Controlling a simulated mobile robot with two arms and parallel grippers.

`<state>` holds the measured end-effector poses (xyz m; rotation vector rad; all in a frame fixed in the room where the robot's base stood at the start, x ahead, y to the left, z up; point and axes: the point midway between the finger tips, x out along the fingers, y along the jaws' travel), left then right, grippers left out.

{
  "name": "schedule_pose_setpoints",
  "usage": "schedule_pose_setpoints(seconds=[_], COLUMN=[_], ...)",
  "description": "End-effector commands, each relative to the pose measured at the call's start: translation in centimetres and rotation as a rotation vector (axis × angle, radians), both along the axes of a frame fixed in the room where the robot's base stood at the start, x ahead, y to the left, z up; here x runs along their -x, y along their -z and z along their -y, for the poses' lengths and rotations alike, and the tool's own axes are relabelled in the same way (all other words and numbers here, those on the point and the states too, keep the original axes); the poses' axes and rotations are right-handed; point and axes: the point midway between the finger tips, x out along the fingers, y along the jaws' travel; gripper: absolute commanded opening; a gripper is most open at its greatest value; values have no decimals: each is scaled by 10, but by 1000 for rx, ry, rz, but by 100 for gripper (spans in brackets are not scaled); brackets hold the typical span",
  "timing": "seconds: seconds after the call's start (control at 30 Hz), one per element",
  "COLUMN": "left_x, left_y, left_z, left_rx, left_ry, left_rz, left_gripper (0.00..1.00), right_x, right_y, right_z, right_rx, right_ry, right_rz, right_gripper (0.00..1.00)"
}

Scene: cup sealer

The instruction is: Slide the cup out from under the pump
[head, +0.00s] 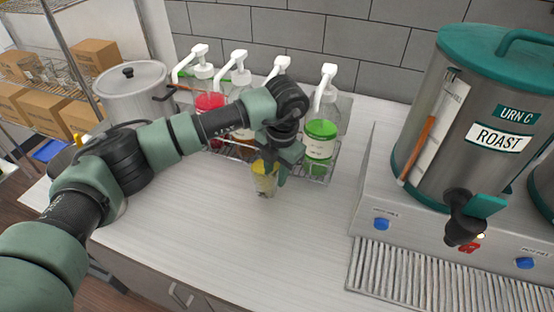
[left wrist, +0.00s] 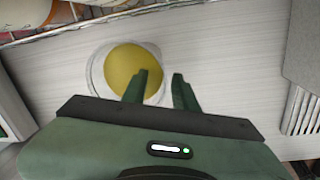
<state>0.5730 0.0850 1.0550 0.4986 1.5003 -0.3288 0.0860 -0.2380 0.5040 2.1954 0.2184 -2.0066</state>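The clear cup (head: 264,184) with yellow contents stands on the counter in front of the pump rack. No pump nozzle shows directly above it. The left wrist view shows the cup (left wrist: 122,65) from above as a yellow disc inside a clear rim. My left gripper (head: 277,172) is at the cup's right side, partly covering it. Its fingers (left wrist: 160,79) are apart, one overlapping the cup's right edge and the other outside it. I cannot tell whether they touch it. The pump bottles, including a green one (head: 319,148) and a red one (head: 209,103), stand behind. My right gripper is out of view.
The wire rack (head: 316,179) holds the bottles close behind the gripper. A steel pot (head: 133,92) is at the left. A coffee urn (head: 450,120) stands on a base with a drip grate (head: 430,285) at the right. The counter's front middle (head: 255,245) is clear.

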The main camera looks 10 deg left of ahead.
Motion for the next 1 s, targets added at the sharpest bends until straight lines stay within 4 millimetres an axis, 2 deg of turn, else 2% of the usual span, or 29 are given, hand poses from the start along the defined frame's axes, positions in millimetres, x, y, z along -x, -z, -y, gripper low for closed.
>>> schedule_pose_setpoints(seconds=[0.1, 0.3, 0.6, 0.63, 0.7, 0.73, 1.0], left_x=[0, -2, -2, -2, -2, -2, -2], left_y=[15, 31, 34, 34, 33, 33, 33], left_z=[-2, -3, -3, -3, -3, -3, -3], left_rx=[-1, 0, 0, 0, 0, 0, 0], left_ry=[0, 0, 1, 1, 1, 1, 1], left_rz=[-3, 0, 1, 1, 1, 1, 1], left_gripper=[28, 28, 28, 23, 3, 0, 0], right_x=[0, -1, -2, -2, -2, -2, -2], right_y=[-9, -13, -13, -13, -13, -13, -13], right_z=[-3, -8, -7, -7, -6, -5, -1], right_rx=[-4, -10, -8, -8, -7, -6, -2], right_ry=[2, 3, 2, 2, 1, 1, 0], right_rz=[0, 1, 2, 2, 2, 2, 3], right_gripper=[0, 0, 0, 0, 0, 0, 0])
